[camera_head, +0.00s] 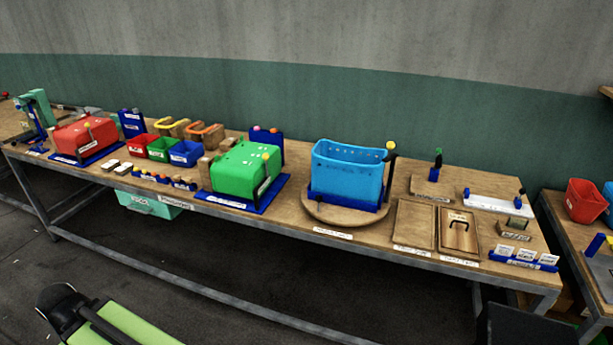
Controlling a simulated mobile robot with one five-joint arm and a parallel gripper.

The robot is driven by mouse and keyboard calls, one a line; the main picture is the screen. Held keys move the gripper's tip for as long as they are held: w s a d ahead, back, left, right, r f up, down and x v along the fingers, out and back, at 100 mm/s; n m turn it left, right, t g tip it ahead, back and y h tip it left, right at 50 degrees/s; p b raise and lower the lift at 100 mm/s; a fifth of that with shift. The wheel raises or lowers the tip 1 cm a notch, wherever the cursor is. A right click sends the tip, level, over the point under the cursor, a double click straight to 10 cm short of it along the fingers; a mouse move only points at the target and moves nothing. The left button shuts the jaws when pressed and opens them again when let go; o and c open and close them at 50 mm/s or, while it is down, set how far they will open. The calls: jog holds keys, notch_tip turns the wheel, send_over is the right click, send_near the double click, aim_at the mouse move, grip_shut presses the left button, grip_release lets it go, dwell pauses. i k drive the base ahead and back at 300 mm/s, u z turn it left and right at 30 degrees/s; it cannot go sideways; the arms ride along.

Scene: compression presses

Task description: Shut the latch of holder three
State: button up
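I cannot tell which item is holder three, as the labels are too small to read. A red housing (84,136) on a blue base stands at the left of the long table, with a thin lever and yellow knob. A green housing (240,170) on a blue base stands mid-table, with a dark lever and yellow knob (266,156). A light-blue open container (347,172) stands on a round wooden board, with an upright black lever and yellow knob (390,145) at its right. Whether any latch is shut cannot be told. My gripper is not in view.
The long wooden table (285,219) has a grey metal frame. Small red, green and blue bins (187,153) stand between the housings. Wooden trays (410,223) lie at the right. Another table with a red bin (583,200) stands far right. The floor in front looks clear.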

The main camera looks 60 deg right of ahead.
aim_at(390, 144)
jog(key=z, duration=0.05)
jog(key=k, duration=1.6)
jog(key=z, duration=0.85)
jog(key=i, duration=1)
